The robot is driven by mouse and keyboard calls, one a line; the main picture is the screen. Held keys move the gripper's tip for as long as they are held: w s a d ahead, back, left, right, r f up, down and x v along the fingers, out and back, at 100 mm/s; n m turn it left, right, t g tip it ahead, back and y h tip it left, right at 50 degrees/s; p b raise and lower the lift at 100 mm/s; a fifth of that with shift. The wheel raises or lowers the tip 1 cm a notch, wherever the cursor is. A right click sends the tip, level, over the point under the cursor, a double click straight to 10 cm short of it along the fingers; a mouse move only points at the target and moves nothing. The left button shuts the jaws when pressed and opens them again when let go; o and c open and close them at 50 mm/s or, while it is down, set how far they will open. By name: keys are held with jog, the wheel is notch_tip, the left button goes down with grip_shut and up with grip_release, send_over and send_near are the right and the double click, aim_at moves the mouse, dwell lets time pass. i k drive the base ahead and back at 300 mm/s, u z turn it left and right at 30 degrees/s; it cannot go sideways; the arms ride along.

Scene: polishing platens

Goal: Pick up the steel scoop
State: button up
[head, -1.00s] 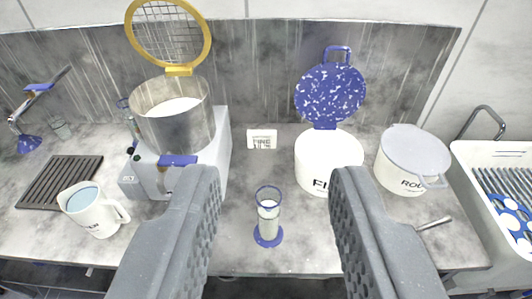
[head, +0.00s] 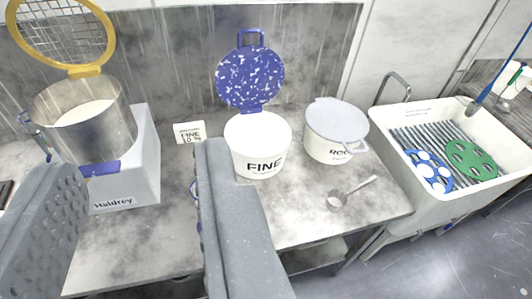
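The steel scoop (head: 350,192) lies on the grey stone-look counter, right of centre. Its round bowl points to the lower left and its thin handle to the upper right, near the counter's right front edge. My gripper (head: 140,165) is open and empty, its two grey fingers wide apart on the left of the view. The scoop is to the right of the right finger, apart from it and fully in view.
A white FINE tub (head: 258,150) with its blue speckled lid up and a lidded ROUGH-type tub (head: 335,135) stand behind the scoop. A Haldrey machine (head: 130,185) stands left. A white sink (head: 400,150) holds blue and green discs.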

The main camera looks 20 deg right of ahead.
aim_at(336, 200)
jog(key=k, duration=0.55)
jog(key=z, duration=0.55)
jog(key=i, duration=1.65)
jog(key=z, duration=0.1)
